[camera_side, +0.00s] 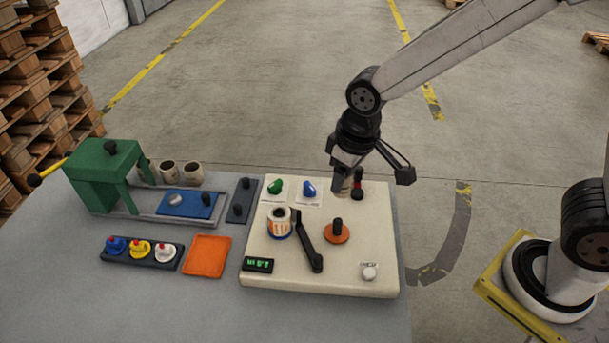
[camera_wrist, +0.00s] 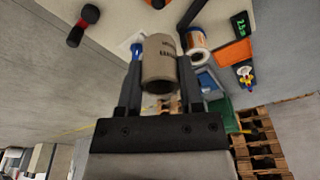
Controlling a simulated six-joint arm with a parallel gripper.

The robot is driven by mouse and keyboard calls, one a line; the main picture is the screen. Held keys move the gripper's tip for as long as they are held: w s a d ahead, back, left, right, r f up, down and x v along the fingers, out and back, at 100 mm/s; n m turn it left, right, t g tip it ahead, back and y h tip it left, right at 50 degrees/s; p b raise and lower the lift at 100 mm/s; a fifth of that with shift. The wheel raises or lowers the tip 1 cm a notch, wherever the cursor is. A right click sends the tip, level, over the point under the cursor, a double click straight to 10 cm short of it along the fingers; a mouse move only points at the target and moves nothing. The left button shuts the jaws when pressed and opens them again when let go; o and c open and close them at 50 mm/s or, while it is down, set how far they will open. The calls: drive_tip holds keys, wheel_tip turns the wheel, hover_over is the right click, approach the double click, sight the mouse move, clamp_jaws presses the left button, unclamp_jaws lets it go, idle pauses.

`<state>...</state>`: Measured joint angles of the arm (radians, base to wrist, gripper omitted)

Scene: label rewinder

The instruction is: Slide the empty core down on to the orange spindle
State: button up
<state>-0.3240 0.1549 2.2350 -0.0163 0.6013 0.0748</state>
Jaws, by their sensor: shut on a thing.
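The empty core is a brown-grey cardboard tube with dark print; it fills the space between my fingers in the wrist view (camera_wrist: 159,68). My gripper (camera_wrist: 160,80) is shut on it, one finger on each side. In the side view my gripper (camera_side: 347,172) is over the back of the cream panel, and only a small part of the core (camera_side: 341,189) shows under the jaws. The orange spindle (camera_side: 337,233), an orange disc with a black post, stands on the panel, nearer the side camera than the core. The core is apart from it, and the post is bare.
A white roll with an orange and blue label (camera_side: 279,223) and a black arm (camera_side: 307,242) stand left of the spindle. A red-and-black lever (camera_wrist: 83,25) is near my gripper. Green (camera_side: 275,187) and blue (camera_side: 309,189) knobs sit at the panel's back. A white knob (camera_side: 369,272) is front right.

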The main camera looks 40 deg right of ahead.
sight(339, 220)
drive_tip(key=shift+f, duration=0.25)
drive_tip(key=shift+f, duration=5.55)
drive_tip(key=shift+f, duration=0.1)
drive_tip(key=o, duration=0.9)
drive_tip(key=shift+o, duration=0.2)
drive_tip(key=shift+s+d, duration=0.3)
drive_tip(key=shift+s, duration=0.85)
drive_tip(key=shift+s+d, duration=0.3)
drive_tip(key=shift+s, duration=0.8)
drive_tip(key=shift+s+d, duration=0.3)
drive_tip(key=shift+s, duration=0.85)
